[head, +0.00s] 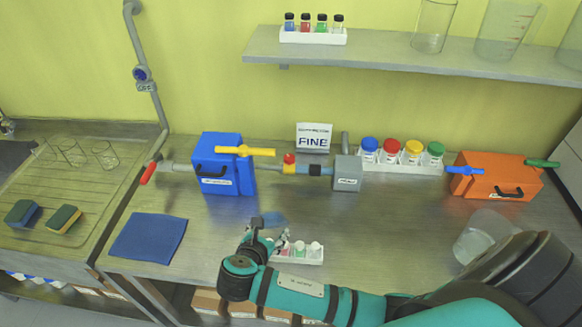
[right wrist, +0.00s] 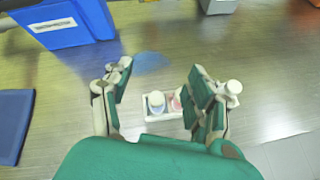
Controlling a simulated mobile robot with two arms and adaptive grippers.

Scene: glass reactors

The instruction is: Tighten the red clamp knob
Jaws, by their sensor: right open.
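The red clamp knob (head: 289,158) sits on top of a short yellow coupling (head: 289,169) in the pipe run between the blue box (head: 222,163) and the grey block (head: 347,173). My right gripper (head: 266,232) is open and low over the bench front, below and in front of the knob and apart from it. In the right wrist view its two fingers (right wrist: 158,82) are spread, with nothing held between them. The knob does not show in the right wrist view. My left gripper is not in view.
A white rack of small bottles (head: 310,255) stands just beside my right gripper. A blue cloth (head: 149,239) lies left. A yellow lever (head: 245,151) tops the blue box. An orange box (head: 495,177) and clear beaker (head: 483,237) stand right. A shelf (head: 400,68) overhangs the back.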

